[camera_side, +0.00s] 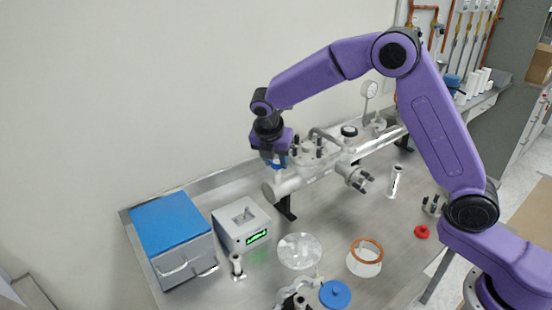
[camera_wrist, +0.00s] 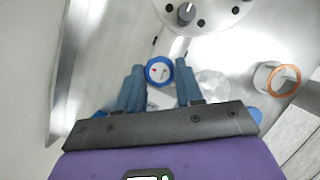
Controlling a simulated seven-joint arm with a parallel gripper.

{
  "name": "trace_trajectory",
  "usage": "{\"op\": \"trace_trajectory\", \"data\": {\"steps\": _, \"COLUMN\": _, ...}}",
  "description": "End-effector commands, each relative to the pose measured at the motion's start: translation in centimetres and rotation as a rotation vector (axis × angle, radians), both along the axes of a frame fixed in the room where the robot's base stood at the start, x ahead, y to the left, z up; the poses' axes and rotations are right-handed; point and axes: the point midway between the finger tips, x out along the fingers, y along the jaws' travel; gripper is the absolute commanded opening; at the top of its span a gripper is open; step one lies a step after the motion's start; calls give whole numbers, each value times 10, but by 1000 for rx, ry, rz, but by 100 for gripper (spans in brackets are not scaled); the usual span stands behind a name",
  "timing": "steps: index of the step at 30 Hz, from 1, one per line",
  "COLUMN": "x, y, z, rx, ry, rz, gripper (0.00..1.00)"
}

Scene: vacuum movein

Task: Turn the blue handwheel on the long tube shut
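The long tube (camera_side: 318,172) runs from the centre towards the back right, raised above the bench on black stands. The blue handwheel (camera_wrist: 148,75) shows in the wrist view as a blue ring around a pale centre, between my fingertips. My gripper (camera_wrist: 160,68) points at it, one blue finger on each side. The fingers lie very close to the rim; I cannot tell whether they press on it. In the side view my gripper (camera_side: 277,162) is above the tube's near left end, and the handwheel is not clearly distinguishable from the blue fingers.
A blue-topped box (camera_side: 170,222) and a white unit with a green display (camera_side: 242,228) stand at the left. A clear disc (camera_side: 300,251), an orange-rimmed ring (camera_side: 365,258), a blue round part (camera_side: 335,294) and a red knob (camera_side: 422,231) lie in front. A gauge (camera_side: 370,89) rises behind.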

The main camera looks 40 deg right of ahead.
Motion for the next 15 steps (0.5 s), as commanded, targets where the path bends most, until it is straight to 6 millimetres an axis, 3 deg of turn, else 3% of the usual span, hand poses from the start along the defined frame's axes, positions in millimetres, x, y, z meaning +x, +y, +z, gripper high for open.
{"op": "trace_trajectory", "data": {"steps": 15, "x": 1, "y": 1, "z": 1, "rx": -1, "ry": -1, "rz": -87, "gripper": 6}}
